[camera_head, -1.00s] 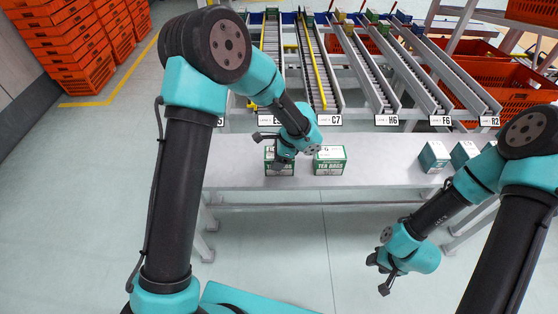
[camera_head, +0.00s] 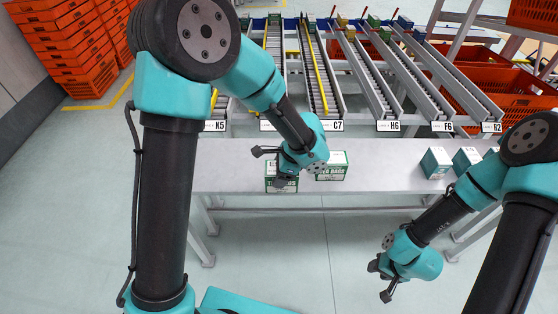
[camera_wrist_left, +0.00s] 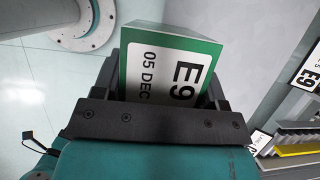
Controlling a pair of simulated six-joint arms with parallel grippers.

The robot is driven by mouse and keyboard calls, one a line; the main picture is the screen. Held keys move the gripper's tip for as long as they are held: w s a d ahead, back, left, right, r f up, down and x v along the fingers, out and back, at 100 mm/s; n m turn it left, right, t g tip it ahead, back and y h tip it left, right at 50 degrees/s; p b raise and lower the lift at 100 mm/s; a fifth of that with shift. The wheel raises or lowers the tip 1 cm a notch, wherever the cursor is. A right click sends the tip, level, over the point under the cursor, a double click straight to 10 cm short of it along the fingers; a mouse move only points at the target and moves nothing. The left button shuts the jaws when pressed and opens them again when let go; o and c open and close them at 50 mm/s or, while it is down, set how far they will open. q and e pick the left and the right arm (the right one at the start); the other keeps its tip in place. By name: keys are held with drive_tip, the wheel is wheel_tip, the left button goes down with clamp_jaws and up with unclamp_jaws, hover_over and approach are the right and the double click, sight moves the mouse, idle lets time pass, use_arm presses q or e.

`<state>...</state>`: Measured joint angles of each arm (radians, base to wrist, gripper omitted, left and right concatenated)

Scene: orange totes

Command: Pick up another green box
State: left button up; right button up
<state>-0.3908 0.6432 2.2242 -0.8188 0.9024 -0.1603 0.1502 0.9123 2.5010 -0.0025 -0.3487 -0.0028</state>
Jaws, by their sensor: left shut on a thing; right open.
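My left gripper (camera_head: 284,172) is shut on a green-and-white box (camera_head: 281,185) near the front edge of the grey table (camera_head: 380,178). In the left wrist view the held box (camera_wrist_left: 168,72) sits between the jaws, its white label reading E9 and 05 DEC. In the head view the arm hides much of this box. A second green box (camera_head: 331,166), marked tea bags, stands on the table just right of it. My right gripper (camera_head: 383,281) is open and empty, in front of the table.
Several teal-and-white boxes (camera_head: 435,163) stand at the table's right end. Sloped roller lanes (camera_head: 362,75) with labels such as C7 and H6 rise behind the table. Orange totes are stacked at the left (camera_head: 60,50) and right (camera_head: 500,95). The table between the box groups is clear.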

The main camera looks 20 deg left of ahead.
use_arm(q)
drive_tip(key=s+d, duration=0.2)
drive_tip(key=s, duration=0.5)
drive_tip(key=shift+s+d+r, duration=0.15)
drive_tip(key=shift+s+r, duration=0.2)
drive_tip(key=shift+s, duration=0.05)
